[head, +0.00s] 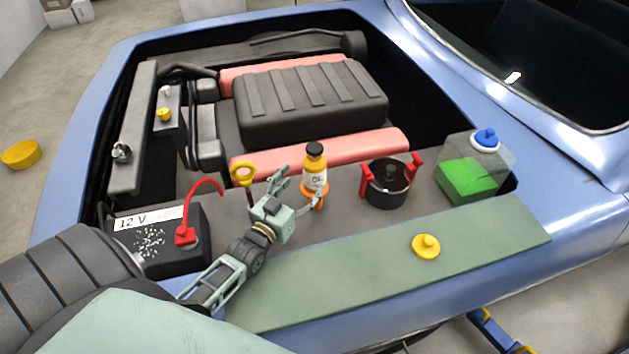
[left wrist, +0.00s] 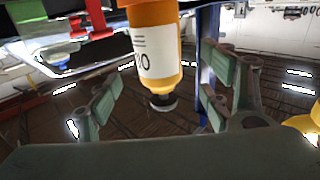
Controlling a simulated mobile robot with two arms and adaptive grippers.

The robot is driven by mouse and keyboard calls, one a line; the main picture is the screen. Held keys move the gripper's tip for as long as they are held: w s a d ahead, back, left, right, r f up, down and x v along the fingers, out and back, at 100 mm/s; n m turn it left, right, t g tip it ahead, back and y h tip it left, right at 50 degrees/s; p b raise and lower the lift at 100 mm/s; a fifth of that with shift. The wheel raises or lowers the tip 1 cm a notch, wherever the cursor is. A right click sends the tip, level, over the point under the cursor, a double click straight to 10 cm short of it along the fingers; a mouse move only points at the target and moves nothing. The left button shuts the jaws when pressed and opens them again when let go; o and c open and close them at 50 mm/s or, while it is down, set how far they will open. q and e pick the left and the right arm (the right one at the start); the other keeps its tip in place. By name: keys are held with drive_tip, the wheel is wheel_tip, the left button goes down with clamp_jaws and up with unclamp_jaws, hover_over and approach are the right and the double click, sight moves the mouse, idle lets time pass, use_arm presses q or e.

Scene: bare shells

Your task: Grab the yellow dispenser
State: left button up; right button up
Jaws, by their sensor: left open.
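The yellow dispenser (head: 315,182) is an orange-yellow bottle with a white label and a dark cap, standing upright in the engine bay. My left gripper (head: 299,193) is open, close to it on its near left side, with one finger on either side of its line. In the left wrist view the dispenser (left wrist: 153,45) appears upside down, between the open fingers of my left gripper (left wrist: 160,98). Neither finger visibly grips it there. In the head view a fingertip overlaps the bottle's lower part; contact is unclear. My right gripper is not in view.
A black pot with red handles (head: 387,184) stands right of the dispenser. A yellow ring-topped dipstick (head: 243,175) is left of it, near a battery (head: 150,245) with a red clamp. A green-fluid tank (head: 466,180) is far right. A yellow cap (head: 425,246) lies on the green mat (head: 350,275).

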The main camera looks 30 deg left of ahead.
sight(309, 178)
use_arm(q)
drive_tip(key=shift+w+f, duration=0.3)
drive_tip(key=shift+w, duration=0.1)
drive_tip(key=shift+w+b, duration=0.4)
drive_tip(key=shift+b, duration=0.05)
drive_tip(key=w+b, duration=0.1)
drive_tip(key=w, duration=0.2)
drive_tip(key=w+b, duration=0.1)
drive_tip(key=w, duration=0.1)
drive_tip(key=shift+w+a+f+b, duration=0.1)
drive_tip(key=shift+a+f+b, duration=0.05)
drive_tip(key=shift+a+b, duration=0.15)
drive_tip(key=shift+w+d, duration=0.1)
drive_tip(key=shift+w, duration=0.2)
drive_tip(key=shift+r, duration=0.2)
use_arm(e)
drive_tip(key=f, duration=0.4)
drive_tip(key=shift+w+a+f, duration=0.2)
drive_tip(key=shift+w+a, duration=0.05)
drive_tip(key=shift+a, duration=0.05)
use_arm(q)
drive_tip(key=c, duration=1.7)
drive_tip(key=shift+c, duration=0.7)
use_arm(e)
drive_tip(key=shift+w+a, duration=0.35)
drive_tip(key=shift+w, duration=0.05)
